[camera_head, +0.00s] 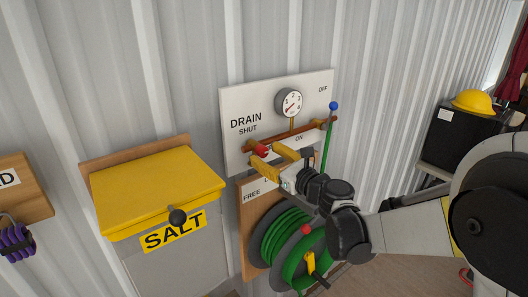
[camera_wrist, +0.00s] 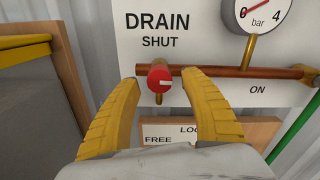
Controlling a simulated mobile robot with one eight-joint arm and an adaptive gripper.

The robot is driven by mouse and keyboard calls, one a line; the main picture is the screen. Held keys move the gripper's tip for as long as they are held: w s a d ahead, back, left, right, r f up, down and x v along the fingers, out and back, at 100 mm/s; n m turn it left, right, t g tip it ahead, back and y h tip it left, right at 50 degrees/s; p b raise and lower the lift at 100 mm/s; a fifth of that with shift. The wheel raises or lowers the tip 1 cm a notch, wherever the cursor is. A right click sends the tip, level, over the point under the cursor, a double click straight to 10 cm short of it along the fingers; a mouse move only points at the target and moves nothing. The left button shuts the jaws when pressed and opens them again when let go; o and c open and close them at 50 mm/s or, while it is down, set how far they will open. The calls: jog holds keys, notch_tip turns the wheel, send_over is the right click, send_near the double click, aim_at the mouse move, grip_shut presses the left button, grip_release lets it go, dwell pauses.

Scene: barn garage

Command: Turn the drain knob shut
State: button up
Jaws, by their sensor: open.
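In the head view the knob (camera_head: 262,150) shows beside my gripper (camera_head: 268,155). My gripper (camera_wrist: 158,85) is open, with one yellow finger on each side of the knob in the wrist view. I cannot tell whether either finger touches it.
A pressure gauge (camera_head: 289,102) is above the pipe. A green lever with a blue ball (camera_head: 333,106) stands to the right. A hose reel (camera_head: 282,236) is below, and a yellow salt bin (camera_head: 155,190) is at the left.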

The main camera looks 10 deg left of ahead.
jog(key=shift+w+a, duration=0.35)
jog(key=shift+a, duration=0.1)
grip_shut()
